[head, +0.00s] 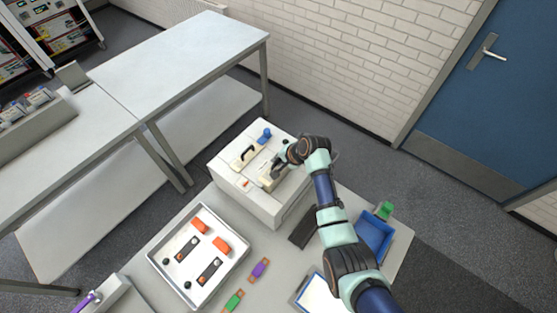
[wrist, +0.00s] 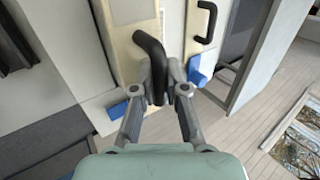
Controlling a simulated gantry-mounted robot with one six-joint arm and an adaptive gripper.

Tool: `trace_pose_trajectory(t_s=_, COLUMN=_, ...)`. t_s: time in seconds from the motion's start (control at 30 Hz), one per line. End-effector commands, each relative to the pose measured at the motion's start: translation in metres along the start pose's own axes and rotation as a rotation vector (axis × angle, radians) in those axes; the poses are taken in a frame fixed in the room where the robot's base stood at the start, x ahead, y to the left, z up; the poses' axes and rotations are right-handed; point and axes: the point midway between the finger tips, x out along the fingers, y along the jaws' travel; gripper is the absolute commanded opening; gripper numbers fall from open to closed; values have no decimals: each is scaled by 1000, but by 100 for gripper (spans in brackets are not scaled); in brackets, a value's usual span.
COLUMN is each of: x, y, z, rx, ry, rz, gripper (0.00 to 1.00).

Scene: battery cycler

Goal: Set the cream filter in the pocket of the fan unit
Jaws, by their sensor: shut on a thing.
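The fan unit (head: 272,208) is a white box on the table in the middle of the head view. My gripper (head: 277,171) is over its top, shut on the black handle (wrist: 151,52) of a cream filter (wrist: 118,42). In the head view this filter (head: 266,184) shows at the unit's top, partly hidden by my gripper. I cannot tell whether it is seated in a pocket or just above it. A second cream piece (head: 241,163) with its own black handle lies beside it on the unit; it also shows in the wrist view (wrist: 197,14).
A blue knob (head: 264,134) stands at the unit's back. A white tray (head: 166,268) with orange and black parts is at the front left. A blue bin (head: 373,238) and a dark block (head: 303,227) are at the right. Purple and green pieces lie in front.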

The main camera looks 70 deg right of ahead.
Motion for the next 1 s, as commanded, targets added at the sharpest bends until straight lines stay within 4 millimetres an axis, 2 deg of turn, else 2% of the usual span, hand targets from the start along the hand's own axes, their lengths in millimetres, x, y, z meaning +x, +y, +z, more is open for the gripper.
trace_pose_trajectory(t_s=0.47, x=-1, y=-1, z=0, rx=0, ry=1, rz=-1, gripper=0)
trace_pose_trajectory(t_s=1.0, x=8, y=5, z=0, rx=0, ry=1, rz=-1, gripper=0)
